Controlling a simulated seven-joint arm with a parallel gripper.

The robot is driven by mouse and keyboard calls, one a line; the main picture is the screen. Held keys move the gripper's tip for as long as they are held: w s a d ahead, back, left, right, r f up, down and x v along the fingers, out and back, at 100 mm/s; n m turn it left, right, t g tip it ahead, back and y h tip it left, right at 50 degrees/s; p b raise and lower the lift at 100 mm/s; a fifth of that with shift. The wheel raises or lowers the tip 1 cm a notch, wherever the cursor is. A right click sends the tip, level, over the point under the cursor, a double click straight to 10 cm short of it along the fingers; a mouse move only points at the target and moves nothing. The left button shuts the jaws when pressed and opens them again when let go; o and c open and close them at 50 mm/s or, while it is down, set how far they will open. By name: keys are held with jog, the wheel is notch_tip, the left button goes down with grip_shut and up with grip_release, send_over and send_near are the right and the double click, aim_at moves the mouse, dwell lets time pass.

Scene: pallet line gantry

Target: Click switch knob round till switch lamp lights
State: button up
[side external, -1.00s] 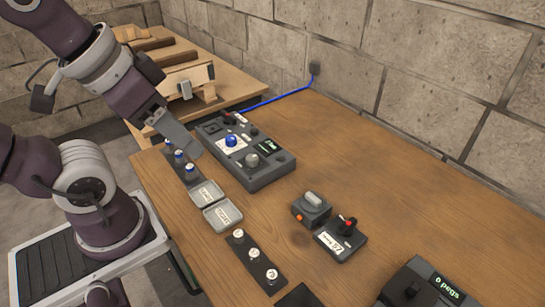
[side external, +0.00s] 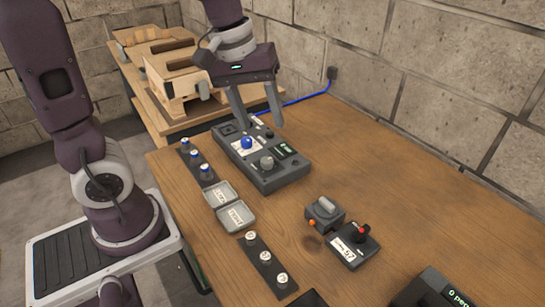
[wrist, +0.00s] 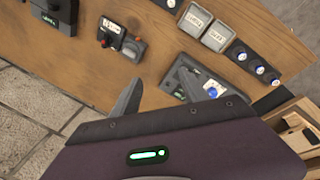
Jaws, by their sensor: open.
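A small dark box with a grey knob (side external: 325,206) stands on the bench, right of centre in the side view. A small orange lamp (side external: 312,222) sits at its near left corner; I cannot tell whether it is lit. My gripper (side external: 260,120) is open and empty, fingers pointing down above the far end of a grey control panel (side external: 280,180). In the wrist view my gripper (wrist: 170,93) has its fingers spread, with the small box beyond them.
The panel carries a blue knob (side external: 247,142), a grey knob (side external: 267,163) and a display. A red-topped joystick box (side external: 355,245) stands close beside the small box. Tins (side external: 236,217) and peg strips line the left bench edge. Bare wood lies right of the panel.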

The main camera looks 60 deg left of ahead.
jog(key=w+a+f+n+g, duration=0.1)
jog(key=w+a+f+n, duration=0.2)
jog(key=w+f, duration=0.15)
jog(key=n+g+y, duration=0.1)
jog(key=n+g, duration=0.1)
jog(key=n, duration=0.2)
send_over(267, 159)
notch_tip(267, 159, down, 8)
jog(key=shift+d+f, duration=0.1)
jog(key=shift+d, duration=0.05)
notch_tip(267, 159, down, 7)
jog(key=shift+f, duration=0.15)
jog(key=shift+c, duration=0.4)
grip_shut()
